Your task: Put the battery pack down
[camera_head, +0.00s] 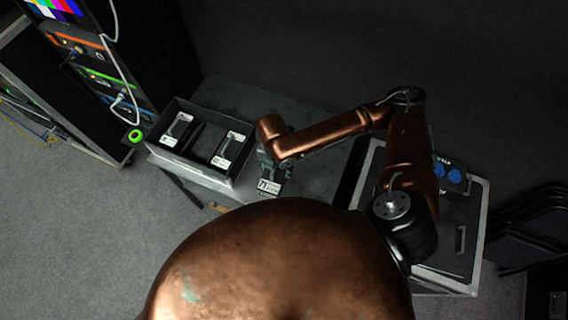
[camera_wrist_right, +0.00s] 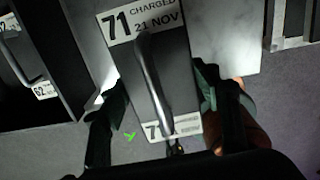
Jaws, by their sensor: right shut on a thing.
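The battery pack (camera_wrist_right: 175,75) is dark with a handle and white labels reading "71" and "CHARGED 21 NOV". In the head view its white label (camera_head: 269,187) shows just below my right gripper (camera_head: 272,168). My right gripper (camera_wrist_right: 158,105) is shut on the pack, one finger on each side of it in the wrist view. The pack is over the grey table (camera_head: 312,178), right of the black bin; I cannot tell whether it touches the table top. My left gripper is not in view.
The black bin (camera_head: 196,172) holds two other packs, a left one (camera_head: 177,130) and a right one (camera_head: 228,148). A flight case (camera_head: 455,275) stands right of the table. A cabled rack (camera_head: 95,75) is at the left, near a green ring (camera_head: 135,136).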

